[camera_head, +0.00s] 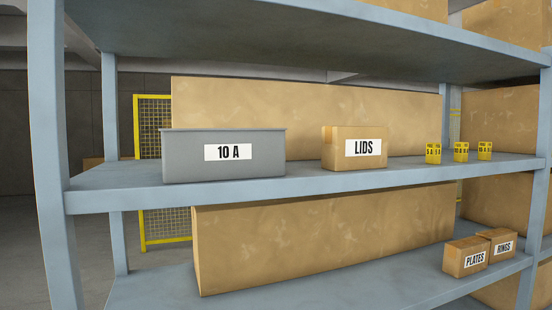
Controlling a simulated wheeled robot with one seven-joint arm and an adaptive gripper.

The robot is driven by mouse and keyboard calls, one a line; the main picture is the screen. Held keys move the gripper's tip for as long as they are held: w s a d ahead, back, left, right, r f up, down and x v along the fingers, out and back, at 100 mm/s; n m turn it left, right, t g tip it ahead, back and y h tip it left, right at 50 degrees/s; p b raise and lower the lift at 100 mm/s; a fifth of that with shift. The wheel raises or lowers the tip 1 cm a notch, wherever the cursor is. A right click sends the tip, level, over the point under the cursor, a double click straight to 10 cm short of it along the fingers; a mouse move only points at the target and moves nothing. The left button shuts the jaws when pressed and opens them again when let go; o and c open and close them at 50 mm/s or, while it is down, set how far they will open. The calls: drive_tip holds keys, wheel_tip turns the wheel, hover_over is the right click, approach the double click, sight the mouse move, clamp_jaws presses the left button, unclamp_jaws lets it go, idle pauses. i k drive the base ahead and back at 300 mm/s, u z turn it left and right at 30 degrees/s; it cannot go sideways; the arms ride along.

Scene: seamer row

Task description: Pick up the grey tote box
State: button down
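The grey tote box (185,160) stands upright on the middle shelf, left of centre in the head view. It has a white label reading "10 A" on its front face. The rim runs along its top edge, and its inside is hidden from this height. My gripper does not show in this view, so I cannot see where it is relative to the tote.
The blue-grey shelf (300,187) has a left upright (47,150) and an upper board (300,40). A LIDS carton (340,134) stands right of the tote, with a gap between. Small yellow tags (461,152) stand further right. PLATES and RINGS cartons (465,258) sit below.

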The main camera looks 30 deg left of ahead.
sight(189, 155)
drive_tip(key=z, duration=0.5)
drive_tip(key=k, duration=1.1)
drive_tip(key=u, duration=1.25)
drive_tip(key=i, duration=0.5)
drive_tip(key=z, duration=1.05)
drive_tip(key=k, duration=0.65)
drive_tip(key=u, duration=0.9)
drive_tip(key=i, duration=0.5)
